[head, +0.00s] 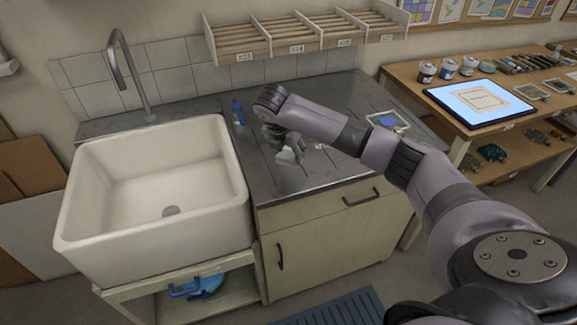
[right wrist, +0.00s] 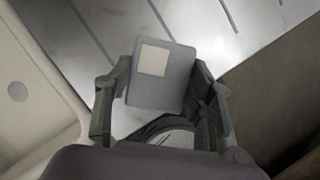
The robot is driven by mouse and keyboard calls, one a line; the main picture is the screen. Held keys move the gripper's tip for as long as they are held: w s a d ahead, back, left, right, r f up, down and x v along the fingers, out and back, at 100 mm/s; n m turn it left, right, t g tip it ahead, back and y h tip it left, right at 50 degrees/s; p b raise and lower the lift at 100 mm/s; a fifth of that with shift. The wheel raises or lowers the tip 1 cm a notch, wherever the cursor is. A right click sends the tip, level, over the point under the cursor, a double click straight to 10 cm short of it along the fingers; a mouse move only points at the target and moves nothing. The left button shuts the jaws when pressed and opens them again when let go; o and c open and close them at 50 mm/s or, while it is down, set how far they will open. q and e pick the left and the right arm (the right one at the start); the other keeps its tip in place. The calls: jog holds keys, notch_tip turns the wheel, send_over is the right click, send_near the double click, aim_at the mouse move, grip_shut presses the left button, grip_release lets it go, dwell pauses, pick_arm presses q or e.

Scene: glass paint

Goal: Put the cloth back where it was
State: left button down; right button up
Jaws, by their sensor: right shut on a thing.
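My right gripper (head: 288,152) is low over the metal counter (head: 300,178), to the right of the sink. In the right wrist view its two fingers (right wrist: 160,98) stand at either side of a flat grey piece (right wrist: 173,88) with a pale square on it. It is shut on this piece, which may be the folded cloth; I cannot tell for sure. In the head view the piece is small and partly hidden by the gripper. I cannot tell whether it touches the counter. My left gripper is not in view.
The white sink (head: 150,255) is left of the counter. A blue object (head: 238,112) stands by the tap side. A slatted shelf (head: 310,35) hangs above. The counter front is mostly clear.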

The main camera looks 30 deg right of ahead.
aim_at(287, 155)
notch_tip(287, 155, down, 2)
jog(key=shift+a+f, duration=0.1)
jog(key=shift+f, duration=0.4)
notch_tip(287, 155, down, 3)
jog(key=shift+f+p, duration=0.2)
jog(key=shift+p, duration=0.25)
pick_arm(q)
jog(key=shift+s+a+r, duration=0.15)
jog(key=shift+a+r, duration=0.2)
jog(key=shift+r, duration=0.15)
pick_arm(e)
jog(key=shift+f, duration=0.25)
jog(key=shift+f, duration=0.1)
jog(key=o, duration=1)
pick_arm(q)
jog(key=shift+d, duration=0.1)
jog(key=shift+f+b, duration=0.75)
jog(key=shift+b, duration=0.05)
pick_arm(e)
jog(key=v, duration=1.2)
